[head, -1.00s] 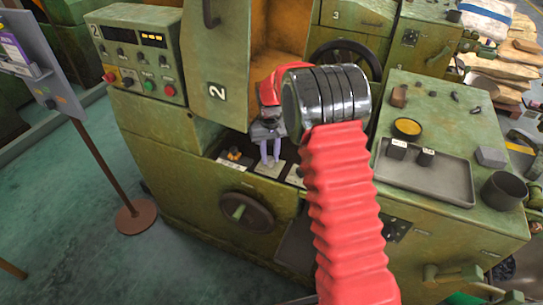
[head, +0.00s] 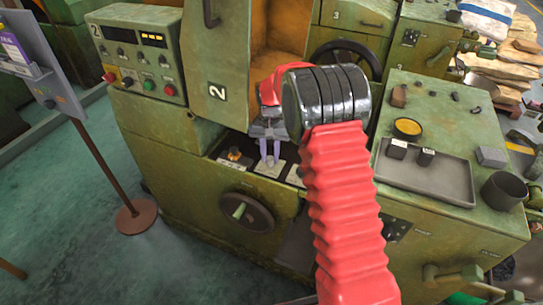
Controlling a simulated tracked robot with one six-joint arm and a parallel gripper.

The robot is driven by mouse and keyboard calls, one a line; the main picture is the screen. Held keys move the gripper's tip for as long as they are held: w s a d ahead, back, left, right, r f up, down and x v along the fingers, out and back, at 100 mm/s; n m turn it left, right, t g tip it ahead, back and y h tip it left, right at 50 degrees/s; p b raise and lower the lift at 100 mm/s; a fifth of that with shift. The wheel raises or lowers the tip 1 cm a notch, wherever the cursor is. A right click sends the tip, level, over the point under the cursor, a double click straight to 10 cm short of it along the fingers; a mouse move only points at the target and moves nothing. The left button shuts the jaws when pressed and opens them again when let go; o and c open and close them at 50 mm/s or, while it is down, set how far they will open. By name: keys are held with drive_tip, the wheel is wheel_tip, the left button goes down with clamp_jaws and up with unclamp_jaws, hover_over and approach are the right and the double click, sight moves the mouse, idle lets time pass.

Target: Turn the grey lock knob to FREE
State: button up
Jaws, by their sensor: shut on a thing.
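My gripper (head: 270,160) points down at the low control ledge of the green machine marked 2. Its two pale fingers are shut at a small light label plate (head: 269,169), in the place between an orange-and-black knob on the left and another plate on the right. The grey lock knob is mostly hidden by the fingers, which appear closed around it. Its pointer and the FREE mark cannot be read at this size. The orange-and-black knob (head: 234,154) stands apart, left of the fingers.
My red arm covers the ledge's right end. A dark handwheel (head: 246,212) sits on the front below. A grey tray (head: 425,180) with small dark blocks lies on the right-hand top. A sign stand (head: 136,216) is on the floor at left, with open floor around it.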

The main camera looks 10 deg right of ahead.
sight(270, 159)
drive_tip(key=shift+s, duration=0.1)
drive_tip(key=o, duration=1)
drive_tip(key=shift+o, duration=0.2)
drive_tip(key=shift+r, duration=0.1)
wheel_tip(270, 159, up, 14)
drive_tip(key=shift+f, duration=0.25)
